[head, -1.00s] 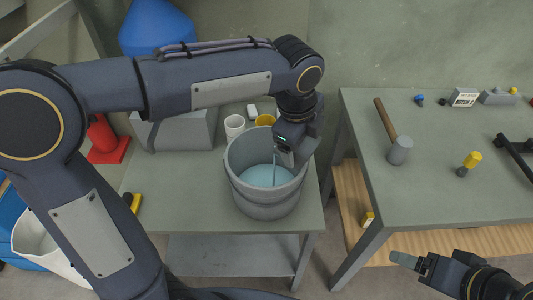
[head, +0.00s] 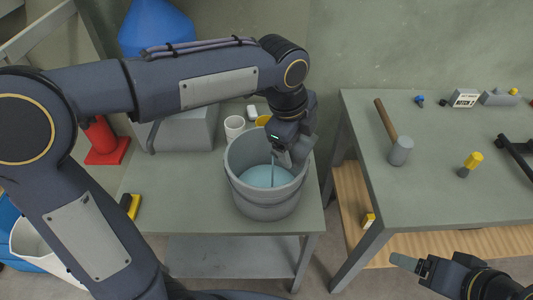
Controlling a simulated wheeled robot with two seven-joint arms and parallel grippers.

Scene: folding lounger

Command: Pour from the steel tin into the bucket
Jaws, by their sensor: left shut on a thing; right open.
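The grey bucket (head: 266,207) stands upright on the left table, with pale blue liquid (head: 262,177) inside. My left gripper (head: 287,148) is over the right part of the bucket's mouth. It is shut on the steel tin (head: 301,151), a grey shape mostly hidden by the gripper and wrist. The tin looks tilted, and a thin blue stream (head: 273,168) falls from it into the bucket. My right gripper (head: 410,262) is open and empty at the lower right, in front of the right table.
A white cup (head: 234,126) and a partly hidden yellow cup (head: 263,120) stand behind the bucket. A grey box (head: 182,132) is at the back left. The right table (head: 420,190) holds a hammer (head: 400,150) and small items. A gap separates the tables.

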